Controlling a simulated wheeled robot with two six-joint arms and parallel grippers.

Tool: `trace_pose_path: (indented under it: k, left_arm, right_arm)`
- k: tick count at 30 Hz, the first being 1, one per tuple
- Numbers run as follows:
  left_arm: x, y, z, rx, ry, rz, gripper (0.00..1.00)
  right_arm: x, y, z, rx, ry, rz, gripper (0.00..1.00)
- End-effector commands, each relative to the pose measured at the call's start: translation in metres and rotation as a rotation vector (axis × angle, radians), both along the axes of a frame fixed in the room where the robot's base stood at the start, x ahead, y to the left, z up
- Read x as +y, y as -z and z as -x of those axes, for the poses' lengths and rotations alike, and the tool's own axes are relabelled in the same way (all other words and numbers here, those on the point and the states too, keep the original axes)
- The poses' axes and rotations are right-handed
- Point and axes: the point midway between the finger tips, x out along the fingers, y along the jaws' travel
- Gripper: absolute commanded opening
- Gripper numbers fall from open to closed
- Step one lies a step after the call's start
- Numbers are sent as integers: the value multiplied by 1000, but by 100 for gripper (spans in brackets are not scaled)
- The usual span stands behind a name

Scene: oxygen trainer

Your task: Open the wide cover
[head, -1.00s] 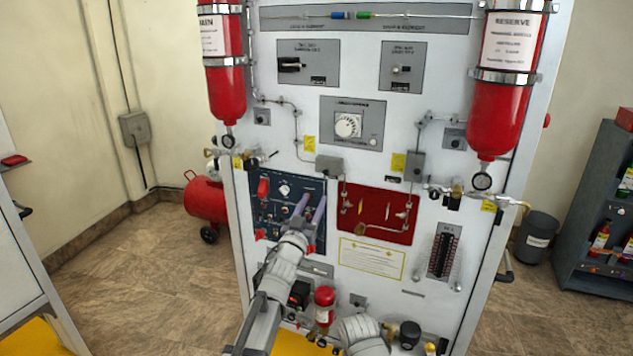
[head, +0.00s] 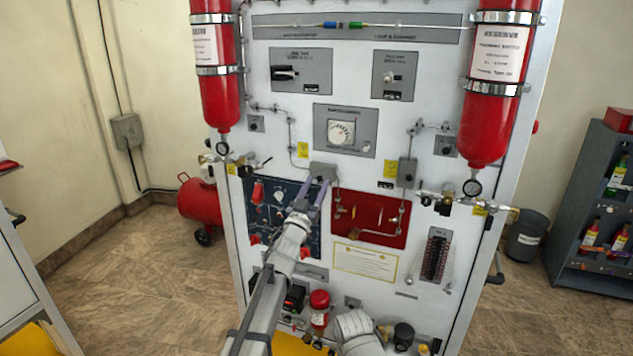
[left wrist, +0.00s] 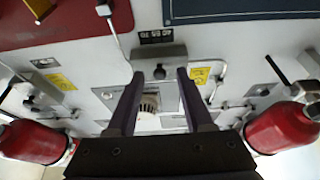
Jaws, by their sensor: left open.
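The wide cover looks to be the small wide grey box (head: 323,170) on the white panel, above the gap between the blue and red plates. It also shows in the left wrist view (left wrist: 158,52). It appears closed. My left gripper (head: 316,181) is open and empty, its purple-grey fingers pointing up at the box's lower edge. In the left wrist view the fingertips (left wrist: 160,74) lie apart at either side of the box; I cannot tell if they touch it.
A narrower, taller grey box (head: 407,172) is to the right. The blue plate (head: 262,215) with switches and the red plate (head: 372,236) with pipework lie below. Red cylinders (head: 219,95) (head: 487,125) flank the panel. Thin pipes run to the boxes.

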Motion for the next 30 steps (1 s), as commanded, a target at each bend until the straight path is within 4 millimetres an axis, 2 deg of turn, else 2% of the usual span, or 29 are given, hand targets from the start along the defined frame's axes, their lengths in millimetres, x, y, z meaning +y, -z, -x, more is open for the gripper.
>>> trace_pose_path:
  k: [8, 22, 30]
  left_arm:
    - [-1, -1, -4, 1, 0, 0, 51]
    - [-1, -1, -4, 1, 0, 0, 1]
    - [-1, -1, -4, 0, 0, 0, 0]
  right_arm:
    - [0, -1, 0, 0, 0, 0, 50]
    - [0, -1, 0, 0, 0, 0, 50]
    - [0, -1, 0, 0, 0, 0, 50]
